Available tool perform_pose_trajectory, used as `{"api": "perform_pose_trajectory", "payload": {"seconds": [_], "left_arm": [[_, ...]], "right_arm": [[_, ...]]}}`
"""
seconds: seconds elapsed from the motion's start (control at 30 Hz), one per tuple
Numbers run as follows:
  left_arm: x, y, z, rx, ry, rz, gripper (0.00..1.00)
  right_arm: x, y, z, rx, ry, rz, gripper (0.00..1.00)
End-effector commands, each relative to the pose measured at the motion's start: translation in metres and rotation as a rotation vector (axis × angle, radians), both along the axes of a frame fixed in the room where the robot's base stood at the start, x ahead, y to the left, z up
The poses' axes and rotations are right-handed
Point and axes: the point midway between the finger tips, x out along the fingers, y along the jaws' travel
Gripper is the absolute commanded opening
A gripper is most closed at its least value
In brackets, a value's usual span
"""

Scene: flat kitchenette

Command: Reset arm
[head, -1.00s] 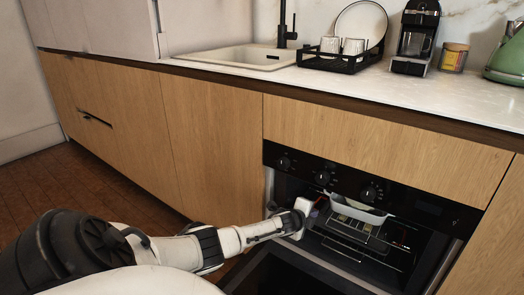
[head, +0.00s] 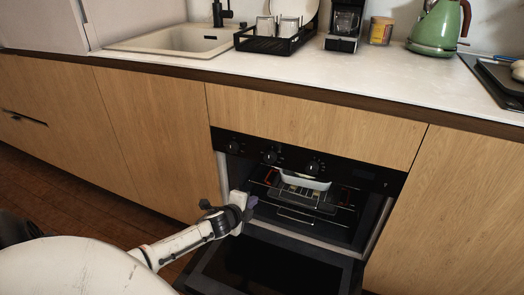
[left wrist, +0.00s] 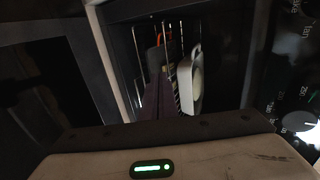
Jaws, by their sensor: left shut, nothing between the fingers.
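My left arm comes in from the lower left in the head view. Its gripper (head: 252,202) is shut and empty, at the left side of the open oven (head: 345,225), just in front of the rack. In the left wrist view a dark purple shape, apparently its fingers (left wrist: 160,112), points toward the rack. A white dish (head: 304,180) sits on the oven rack (head: 298,216), apart from the gripper; its contents are too small to tell. The dish also shows in the left wrist view (left wrist: 194,80). My right gripper is not in view.
The oven door (head: 270,268) is folded down below my left forearm. Control knobs (head: 270,157) line the panel above the opening. The counter (head: 330,68) holds a sink (head: 165,40), a dish rack (head: 275,42), a coffee maker (head: 344,25) and a green kettle (head: 436,30).

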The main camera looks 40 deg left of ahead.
Motion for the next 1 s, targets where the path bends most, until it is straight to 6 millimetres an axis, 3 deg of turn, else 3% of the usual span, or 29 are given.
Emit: {"api": "perform_pose_trajectory", "payload": {"seconds": [0.3, 0.37, 0.47, 0.57, 0.7, 0.8, 1.0], "left_arm": [[-0.003, -0.004, 0.000, -0.008, 0.002, 0.004, 0.00], [-0.007, -0.013, -0.002, -0.032, 0.006, 0.016, 0.00], [-0.024, -0.044, -0.008, -0.125, 0.024, 0.069, 0.00], [-0.057, -0.090, -0.012, -0.276, 0.063, 0.168, 0.00], [-0.120, -0.154, -0.006, -0.512, 0.153, 0.344, 0.00], [-0.162, -0.188, 0.006, -0.646, 0.219, 0.456, 0.00], [-0.224, -0.228, 0.033, -0.812, 0.320, 0.616, 0.00]], "right_arm": [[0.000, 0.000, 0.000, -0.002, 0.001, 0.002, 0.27], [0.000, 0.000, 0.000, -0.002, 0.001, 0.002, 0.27], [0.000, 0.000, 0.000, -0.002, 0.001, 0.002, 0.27], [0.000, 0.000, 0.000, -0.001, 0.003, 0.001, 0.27], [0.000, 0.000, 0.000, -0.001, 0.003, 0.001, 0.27], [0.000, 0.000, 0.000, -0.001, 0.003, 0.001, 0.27], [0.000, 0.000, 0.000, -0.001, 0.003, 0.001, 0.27]]}}
